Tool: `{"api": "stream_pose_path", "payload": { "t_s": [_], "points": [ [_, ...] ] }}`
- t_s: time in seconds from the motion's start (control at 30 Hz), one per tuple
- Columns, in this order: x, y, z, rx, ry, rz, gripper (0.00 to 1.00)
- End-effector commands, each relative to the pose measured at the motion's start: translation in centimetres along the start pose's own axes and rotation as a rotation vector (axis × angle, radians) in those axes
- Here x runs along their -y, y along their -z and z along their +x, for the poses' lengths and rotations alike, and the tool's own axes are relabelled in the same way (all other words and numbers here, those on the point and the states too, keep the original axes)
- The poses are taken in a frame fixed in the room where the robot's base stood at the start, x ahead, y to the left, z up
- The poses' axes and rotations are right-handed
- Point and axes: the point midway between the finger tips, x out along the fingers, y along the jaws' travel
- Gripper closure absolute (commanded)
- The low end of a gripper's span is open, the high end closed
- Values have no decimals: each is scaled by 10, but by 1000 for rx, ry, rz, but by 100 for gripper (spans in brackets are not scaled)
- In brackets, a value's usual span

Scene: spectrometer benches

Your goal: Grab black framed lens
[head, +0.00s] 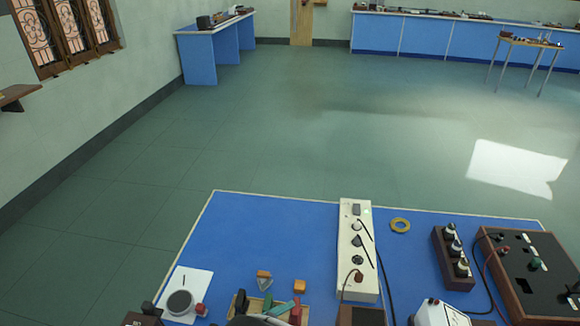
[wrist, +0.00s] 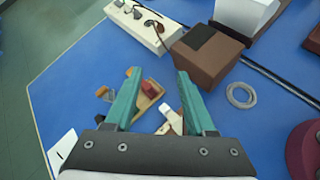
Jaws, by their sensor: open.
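A round grey disc with a dark rim (head: 180,302), which may be the black framed lens, lies on a white sheet (head: 200,281) at the bench's front left in the head view. In the wrist view only part of the white sheet (wrist: 62,150) shows at the lower left, and the disc is not seen. My gripper (wrist: 157,72) has two teal fingers spread apart with nothing between them. It is above the blue bench, over a small wooden tray (wrist: 160,91) holding a red block.
A white box with knobs (head: 357,245) and a brown box (wrist: 205,52) stand to the right of the tray. A grey ring (wrist: 242,95) lies beyond the right finger. Small orange blocks (head: 264,275) lie near the tray. The bench's back left is clear.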

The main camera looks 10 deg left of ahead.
Motion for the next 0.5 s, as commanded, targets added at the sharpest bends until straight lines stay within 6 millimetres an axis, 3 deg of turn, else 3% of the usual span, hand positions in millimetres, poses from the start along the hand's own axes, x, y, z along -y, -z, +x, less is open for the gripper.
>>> {"api": "stream_pose_path", "payload": {
  "t_s": [0.03, 0.1, 0.2, 0.27, 0.5],
  "points": [
    [-22, 44, -17, -8, -171, -238, 45],
    [-40, 90, -40, -12, -353, -470, 45],
    [-48, 125, -58, -10, -485, -635, 45],
    [-52, 133, -56, -8, -510, -666, 45],
    [-81, 144, 4, -9, -507, -665, 45]
  ]
}}
